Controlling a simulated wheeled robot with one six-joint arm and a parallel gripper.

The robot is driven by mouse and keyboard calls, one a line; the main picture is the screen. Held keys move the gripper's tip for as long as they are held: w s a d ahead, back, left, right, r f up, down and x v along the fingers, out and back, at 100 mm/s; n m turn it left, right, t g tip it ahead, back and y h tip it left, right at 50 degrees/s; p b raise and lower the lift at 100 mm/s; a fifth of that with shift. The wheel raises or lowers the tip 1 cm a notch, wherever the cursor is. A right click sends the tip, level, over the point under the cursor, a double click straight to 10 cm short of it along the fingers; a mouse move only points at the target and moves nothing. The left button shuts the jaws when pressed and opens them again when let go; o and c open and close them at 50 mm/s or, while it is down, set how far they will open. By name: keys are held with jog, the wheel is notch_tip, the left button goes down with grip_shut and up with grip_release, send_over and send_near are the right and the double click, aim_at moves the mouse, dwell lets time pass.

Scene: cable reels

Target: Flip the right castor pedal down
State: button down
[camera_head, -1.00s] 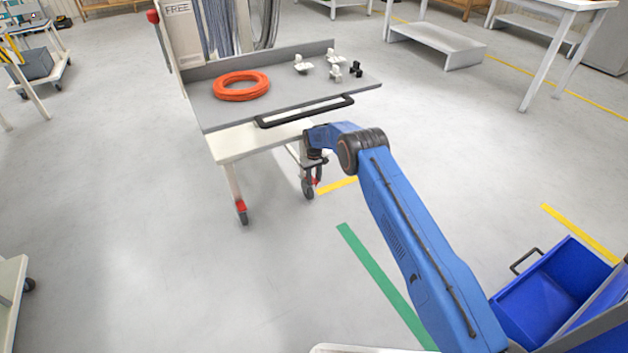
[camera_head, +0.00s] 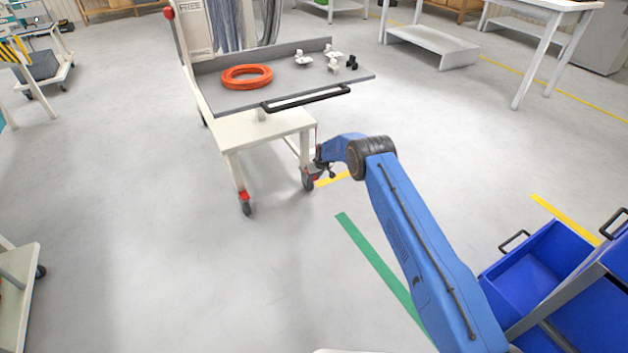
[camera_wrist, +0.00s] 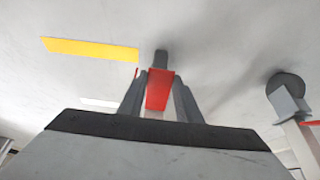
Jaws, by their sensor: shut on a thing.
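The cart (camera_head: 232,143) stands at upper centre in the head view, on castors with red parts. Its right front castor (camera_head: 308,182) is partly behind my gripper (camera_head: 322,170). In the wrist view, the red pedal (camera_wrist: 158,92) lies between the two grey fingers of my gripper (camera_wrist: 159,100), which are shut on it. A dark wheel part (camera_wrist: 161,58) shows just beyond the pedal. The left front castor (camera_head: 246,206) has its own red pedal (camera_head: 244,195) and stands apart from my gripper. The head view is too small to tell the held pedal's tilt.
The cart's grey top holds an orange cable coil (camera_head: 246,77) and small white fittings (camera_head: 304,57). A black handle (camera_head: 306,99) juts from its front edge above my gripper. Blue bins (camera_head: 540,262) stand at lower right. The floor left and in front is open.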

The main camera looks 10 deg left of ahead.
jog(key=shift+f+t, duration=0.3)
jog(key=shift+t, duration=0.1)
dwell(0.4)
jog(key=c, duration=1.3)
grip_release()
jog(key=shift+r, duration=0.1)
jog(key=v, duration=1.7)
jog(key=shift+d, duration=0.4)
